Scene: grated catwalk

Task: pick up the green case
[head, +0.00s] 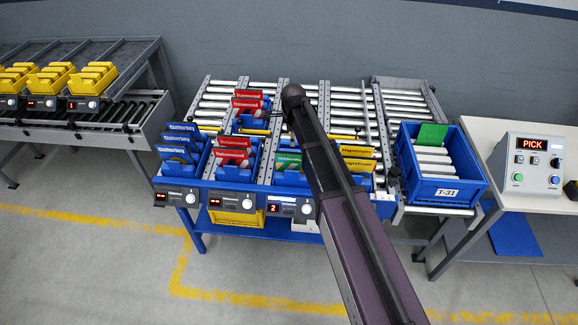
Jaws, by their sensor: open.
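Two green cases show in the head view. One green case (287,162) stands in a blue bin in the middle lane, partly hidden by my arm. Another green case (432,135) stands upright at the back of the blue tote (452,192) on the right, which bears the label T-31. My arm reaches up from the bottom over the middle of the rack, and its dark rounded joint is above the rear rollers.
Blue cases (180,142), red cases (233,152) and yellow cases (357,158) stand in bins beside the middle lane. A control box (527,163) reading PICK sits on the right table. Yellow bins (92,78) fill a left rack. The grey floor in front is open.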

